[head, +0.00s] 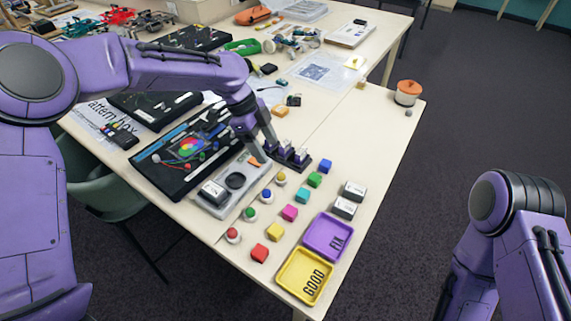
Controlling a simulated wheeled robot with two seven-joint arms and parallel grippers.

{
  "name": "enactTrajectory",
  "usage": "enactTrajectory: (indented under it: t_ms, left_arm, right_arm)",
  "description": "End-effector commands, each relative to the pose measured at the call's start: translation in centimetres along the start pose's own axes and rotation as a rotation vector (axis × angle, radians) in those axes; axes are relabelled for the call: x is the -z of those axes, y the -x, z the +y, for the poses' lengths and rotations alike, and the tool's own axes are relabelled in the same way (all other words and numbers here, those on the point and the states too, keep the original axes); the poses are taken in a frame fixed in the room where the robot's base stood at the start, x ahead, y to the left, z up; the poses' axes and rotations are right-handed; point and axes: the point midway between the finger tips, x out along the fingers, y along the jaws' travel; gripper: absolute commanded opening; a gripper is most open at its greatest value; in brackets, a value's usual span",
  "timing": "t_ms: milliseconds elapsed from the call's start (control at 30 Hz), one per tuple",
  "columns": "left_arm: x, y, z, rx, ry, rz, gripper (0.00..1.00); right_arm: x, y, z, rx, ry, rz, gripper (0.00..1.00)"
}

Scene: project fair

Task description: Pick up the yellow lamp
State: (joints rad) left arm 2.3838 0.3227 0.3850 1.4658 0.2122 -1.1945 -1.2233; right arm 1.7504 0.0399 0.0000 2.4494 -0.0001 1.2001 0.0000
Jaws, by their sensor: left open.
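The yellow lamp (281,177), a small yellow dome on a pale round base, stands on the table at the far end of a row of similar lamps. My left gripper (264,149) is open and points down, just behind and to the left of the yellow lamp, apart from it in the picture. Nothing shows between its fingers. My right arm shows at the right edge, but its gripper is out of view.
Blue (267,195), green (250,213) and red (233,235) lamps continue the row. A grey test box (216,207) lies left, a dark rack (301,160) behind. Several coloured cubes, a purple tray (312,233) and a yellow tray (290,282) lie right and in front.

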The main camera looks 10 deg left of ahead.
Motion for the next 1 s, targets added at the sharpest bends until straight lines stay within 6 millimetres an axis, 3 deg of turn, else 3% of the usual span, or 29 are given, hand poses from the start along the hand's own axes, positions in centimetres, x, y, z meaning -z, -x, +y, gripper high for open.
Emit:
enactTrajectory:
  t_ms: [500, 800, 867, 1000]
  left_arm:
    - [0.5, -8.4, 0.2, -0.009, 0.002, -0.001, 0.65]
    - [0.5, -9.6, 0.1, -0.006, -0.001, 0.000, 0.65]
    - [0.5, -9.6, 0.1, -0.006, -0.001, 0.000, 0.49]
    - [0.5, -9.6, 0.1, -0.006, -0.001, 0.000, 0.06]
  right_arm:
    - [1.1, 2.8, 0.3, 0.000, 0.000, -0.001, 0.43]
    - [1.1, 2.8, 0.3, -0.001, 0.000, -0.001, 0.43]
    - [1.1, 2.8, 0.3, -0.001, 0.000, -0.001, 0.43]
    - [1.1, 2.8, 0.3, -0.001, 0.000, -0.001, 0.43]
